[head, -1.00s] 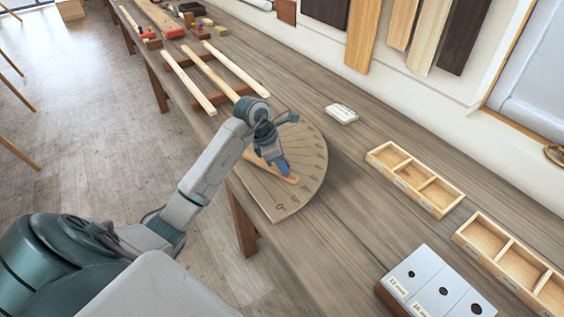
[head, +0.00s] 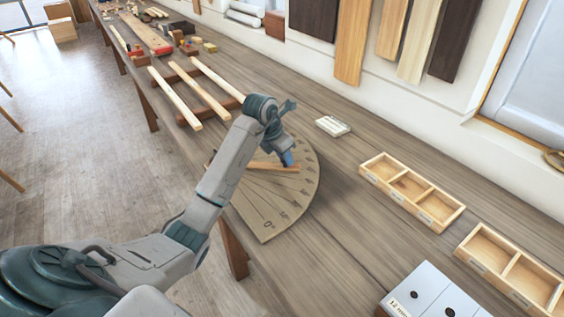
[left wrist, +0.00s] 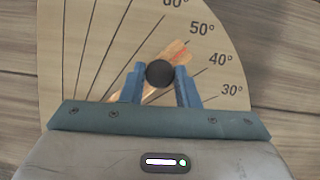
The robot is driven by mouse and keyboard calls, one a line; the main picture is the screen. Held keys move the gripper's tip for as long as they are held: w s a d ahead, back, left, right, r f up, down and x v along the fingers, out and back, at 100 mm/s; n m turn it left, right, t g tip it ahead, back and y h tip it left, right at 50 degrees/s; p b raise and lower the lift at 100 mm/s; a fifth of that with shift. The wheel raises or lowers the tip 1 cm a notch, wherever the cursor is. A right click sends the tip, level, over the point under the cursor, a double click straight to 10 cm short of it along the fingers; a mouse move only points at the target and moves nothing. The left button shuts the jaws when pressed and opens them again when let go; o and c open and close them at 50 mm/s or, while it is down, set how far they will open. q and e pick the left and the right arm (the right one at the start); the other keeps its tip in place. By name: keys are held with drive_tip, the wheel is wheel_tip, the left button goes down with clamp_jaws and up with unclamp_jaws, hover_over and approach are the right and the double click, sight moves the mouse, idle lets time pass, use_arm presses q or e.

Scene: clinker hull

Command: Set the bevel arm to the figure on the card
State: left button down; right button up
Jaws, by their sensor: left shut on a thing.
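The bevel arm (head: 262,166) is a narrow wooden strip lying across a half-round board with degree marks (head: 257,216). In the left wrist view the strip (left wrist: 178,50) has a reddish tip, close to the 50° mark on its 40° side. A round black knob (left wrist: 160,73) stands on the strip. My left gripper (head: 289,160) is shut on the knob, with its blue fingers (left wrist: 160,84) on either side. A small white card (head: 333,126) lies on the bench behind the board; its figure is too small to read. My right gripper is not in view.
Wooden compartment trays (head: 411,190) stand at the right by the wall. A pale labelled block (head: 433,295) is at the bottom right. Wooden strips on cross pieces (head: 175,98) lie farther along the bench. Bare bench lies between the board and the trays.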

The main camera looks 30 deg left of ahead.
use_arm(q)
drive_tip(key=shift+w+a, duration=0.1)
drive_tip(key=shift+w, duration=0.05)
drive_tip(key=c, duration=1.1)
unclamp_jaws()
drive_tip(key=shift+r, duration=0.1)
drive_tip(key=shift+s+a+r, duration=0.1)
drive_tip(key=shift+s+r, duration=0.1)
drive_tip(key=shift+r, duration=0.25)
drive_tip(key=v, duration=0.9)
drive_tip(key=shift+s+r, duration=0.25)
drive_tip(key=shift+r, duration=0.1)
